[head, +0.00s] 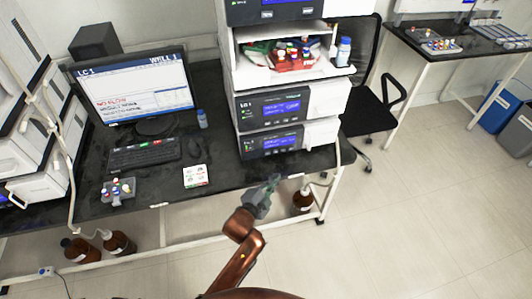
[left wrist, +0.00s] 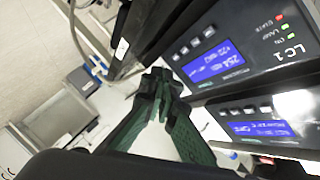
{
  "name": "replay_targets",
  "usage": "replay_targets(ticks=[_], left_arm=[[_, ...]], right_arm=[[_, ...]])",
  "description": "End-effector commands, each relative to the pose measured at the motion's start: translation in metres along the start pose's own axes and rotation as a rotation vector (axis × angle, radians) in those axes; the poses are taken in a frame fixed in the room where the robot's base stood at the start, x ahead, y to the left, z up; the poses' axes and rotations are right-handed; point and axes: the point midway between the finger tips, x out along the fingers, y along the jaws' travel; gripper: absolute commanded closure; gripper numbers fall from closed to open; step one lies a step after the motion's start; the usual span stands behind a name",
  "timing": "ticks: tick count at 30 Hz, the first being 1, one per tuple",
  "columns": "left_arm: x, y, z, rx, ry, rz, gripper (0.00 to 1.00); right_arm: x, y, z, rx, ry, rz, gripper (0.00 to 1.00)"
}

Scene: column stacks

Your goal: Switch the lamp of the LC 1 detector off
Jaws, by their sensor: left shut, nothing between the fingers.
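The LC 1 detector (left wrist: 240,45) shows tilted in the left wrist view, with its blue screen, a row of small buttons and its lights. The light beside STATE is red; the lights beside LAMP and ON look green. In the head view I take it to be the lowest module (head: 270,143) of the middle stack. My left gripper (head: 273,182) is shut and empty, in front of and below that module by the bench's front edge. In the left wrist view its dark green fingers (left wrist: 160,82) are together, apart from the buttons. My right gripper is not in view.
Another module (head: 275,106) with a blue screen sits directly above. A brown bottle (head: 303,201) with tubing is below the bench edge, right of my gripper.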

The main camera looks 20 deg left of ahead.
Motion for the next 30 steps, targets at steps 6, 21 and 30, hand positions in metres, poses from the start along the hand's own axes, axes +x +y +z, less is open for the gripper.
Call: replay_targets(ticks=[6,21,30], left_arm=[[0.000,0.000,0.000,0.002,0.001,0.000,1.00],[0.027,-0.016,0.020,0.002,0.000,-0.001,1.00],[0.052,-0.038,0.037,0.002,0.001,0.000,1.00]], right_arm=[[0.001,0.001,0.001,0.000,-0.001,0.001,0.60],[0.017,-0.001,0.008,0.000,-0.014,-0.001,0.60],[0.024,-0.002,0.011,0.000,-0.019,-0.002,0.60]])
